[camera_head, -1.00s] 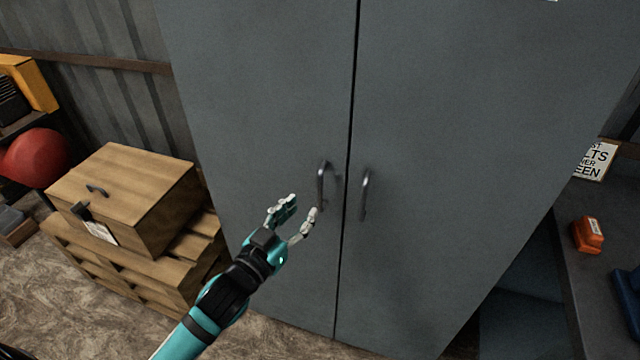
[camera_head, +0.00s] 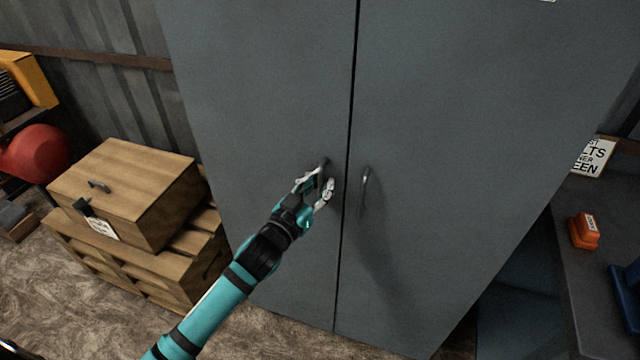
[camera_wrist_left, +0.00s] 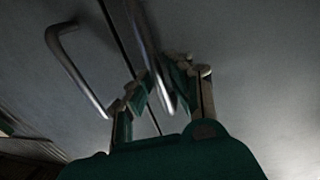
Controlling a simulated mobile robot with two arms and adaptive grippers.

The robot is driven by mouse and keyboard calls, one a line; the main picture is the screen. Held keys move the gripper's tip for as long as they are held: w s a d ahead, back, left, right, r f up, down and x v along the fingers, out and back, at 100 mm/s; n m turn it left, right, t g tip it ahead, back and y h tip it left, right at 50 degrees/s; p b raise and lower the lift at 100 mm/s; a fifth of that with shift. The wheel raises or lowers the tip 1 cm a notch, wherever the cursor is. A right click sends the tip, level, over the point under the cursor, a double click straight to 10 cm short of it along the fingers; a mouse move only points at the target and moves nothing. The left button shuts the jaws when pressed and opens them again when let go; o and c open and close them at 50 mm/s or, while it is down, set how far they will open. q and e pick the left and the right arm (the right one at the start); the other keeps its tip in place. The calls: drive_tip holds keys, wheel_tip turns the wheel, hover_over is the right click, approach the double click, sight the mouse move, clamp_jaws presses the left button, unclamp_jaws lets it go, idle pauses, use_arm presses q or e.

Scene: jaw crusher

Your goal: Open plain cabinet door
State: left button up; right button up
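The plain grey cabinet has two tall doors, both shut, with a dark seam between them. The left door (camera_head: 260,90) has a dark bar handle (camera_head: 323,165) near the seam, partly hidden by my fingers. The right door (camera_head: 470,120) has a matching handle (camera_head: 365,188). My left gripper (camera_head: 316,182) is at the left door's handle, fingers apart. In the left wrist view, one bar handle (camera_wrist_left: 148,45) runs between the open fingers (camera_wrist_left: 160,85), and the other handle (camera_wrist_left: 72,65) lies outside them. Contact cannot be told. My right gripper is not in view.
A wooden box (camera_head: 130,185) on a pallet (camera_head: 150,265) stands left of the cabinet. A dark bench (camera_head: 590,275) with an orange item (camera_head: 584,231) stands at the right. The floor (camera_head: 110,320) in front of the pallet looks clear.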

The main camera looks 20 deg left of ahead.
use_arm(q)
clamp_jaws()
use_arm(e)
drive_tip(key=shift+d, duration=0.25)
